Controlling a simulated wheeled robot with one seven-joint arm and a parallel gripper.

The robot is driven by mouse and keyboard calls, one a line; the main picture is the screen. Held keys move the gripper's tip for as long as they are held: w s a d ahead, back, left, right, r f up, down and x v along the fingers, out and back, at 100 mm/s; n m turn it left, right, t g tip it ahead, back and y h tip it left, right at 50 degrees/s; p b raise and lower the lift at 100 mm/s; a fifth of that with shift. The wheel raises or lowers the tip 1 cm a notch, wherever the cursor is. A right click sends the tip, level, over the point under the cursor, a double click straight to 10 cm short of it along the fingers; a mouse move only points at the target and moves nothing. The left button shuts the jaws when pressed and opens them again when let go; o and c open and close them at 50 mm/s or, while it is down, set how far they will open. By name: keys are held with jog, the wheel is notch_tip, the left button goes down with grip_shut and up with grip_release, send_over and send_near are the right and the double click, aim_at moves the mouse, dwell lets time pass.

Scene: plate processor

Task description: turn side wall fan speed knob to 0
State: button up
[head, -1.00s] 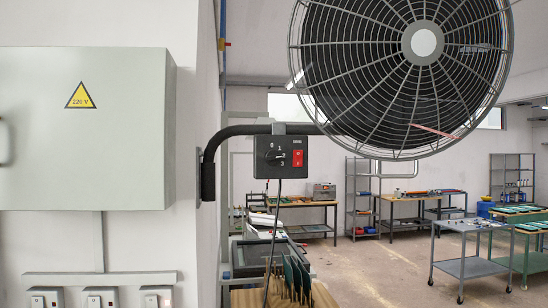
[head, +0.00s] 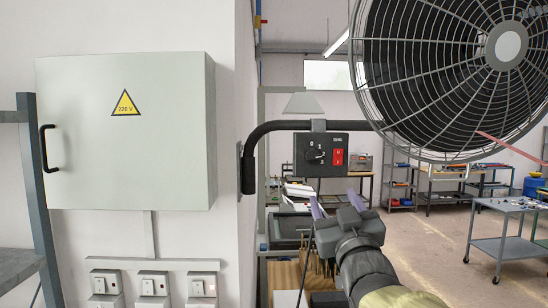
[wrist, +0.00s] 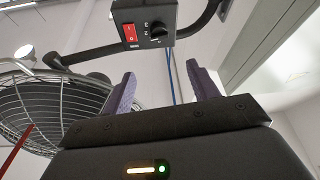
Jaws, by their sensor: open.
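The fan speed knob (head: 314,154) is a small black dial on a dark control box (head: 305,169) hanging from the fan's bracket. Numbers from 0 to 3 surround it; its pointer seems turned right, towards 2 or 3, but is too small to read surely. In the wrist view the knob (wrist: 159,32) is ahead of the fingers, slightly left of mid-gap. My gripper (head: 336,203) is open and empty, with purple fingers, below the box in the head view. In the wrist view the gripper (wrist: 161,70) is apart from the knob.
A red switch (head: 338,157) sits right beside the knob. The caged fan (head: 463,80) is at the upper right, on a black bent bracket (head: 262,134). A grey electrical cabinet (head: 80,160) is on the left wall. A cable hangs below the box.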

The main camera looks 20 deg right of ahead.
jog(key=shift+r, duration=0.1)
jog(key=p, duration=1)
send_near(314, 158)
jog(key=x, duration=0.9)
jog(key=shift+r, duration=0.15)
jog(key=shift+w+d, duration=0.1)
jog(key=shift+w, duration=0.25)
jog(key=c, duration=1)
